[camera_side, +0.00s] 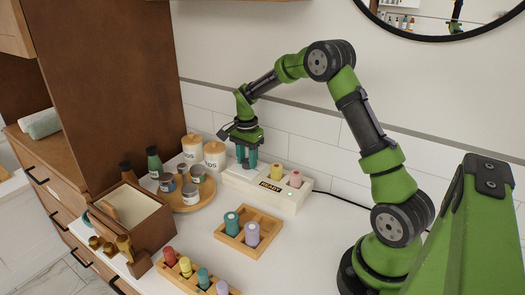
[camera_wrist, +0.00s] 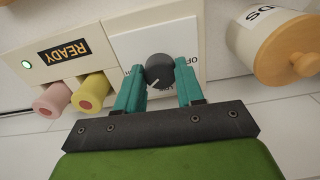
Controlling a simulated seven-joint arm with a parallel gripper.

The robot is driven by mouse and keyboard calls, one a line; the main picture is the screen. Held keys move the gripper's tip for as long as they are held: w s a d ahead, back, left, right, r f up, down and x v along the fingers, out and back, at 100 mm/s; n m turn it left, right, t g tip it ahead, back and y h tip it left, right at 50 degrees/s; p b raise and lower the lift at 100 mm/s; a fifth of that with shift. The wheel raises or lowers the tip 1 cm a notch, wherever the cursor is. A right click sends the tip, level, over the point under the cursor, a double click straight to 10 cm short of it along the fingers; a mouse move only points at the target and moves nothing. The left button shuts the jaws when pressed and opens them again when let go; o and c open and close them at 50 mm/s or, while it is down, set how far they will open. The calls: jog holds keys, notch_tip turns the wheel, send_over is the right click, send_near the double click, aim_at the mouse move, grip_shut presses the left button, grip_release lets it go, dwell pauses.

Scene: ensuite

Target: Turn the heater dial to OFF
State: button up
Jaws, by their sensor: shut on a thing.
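The heater (camera_side: 238,180) is a low white box against the tiled wall, with a READY label and a lit green light. Its dial (camera_wrist: 159,70) is a dark round knob on a white plate (camera_wrist: 130,45), seen in the wrist view. A pale pointer mark on the knob points toward my gripper, slightly left in the picture. Lettering around the knob is partly hidden by my fingers; part of OFF shows at its right. My gripper (camera_side: 246,162) points down at the heater's left end; in the wrist view its teal fingers (camera_wrist: 160,80) are shut on the dial from both sides.
A yellow roll (camera_side: 276,172) and a pink roll (camera_side: 295,179) stand in the heater's right part. White jars with wooden lids (camera_side: 214,155) stand close left of my gripper. A round tray (camera_side: 187,204) of tins and a wooden holder (camera_side: 233,233) are in front.

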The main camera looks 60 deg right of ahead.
jog(key=n, duration=0.4)
jog(key=shift+n, duration=0.3)
jog(key=n, duration=0.3)
jog(key=shift+n, duration=0.4)
jog(key=n, duration=1.4)
jog(key=shift+d, duration=0.1)
jog(key=n, duration=0.6)
jog(key=o, duration=1)
jog(key=shift+o, duration=0.2)
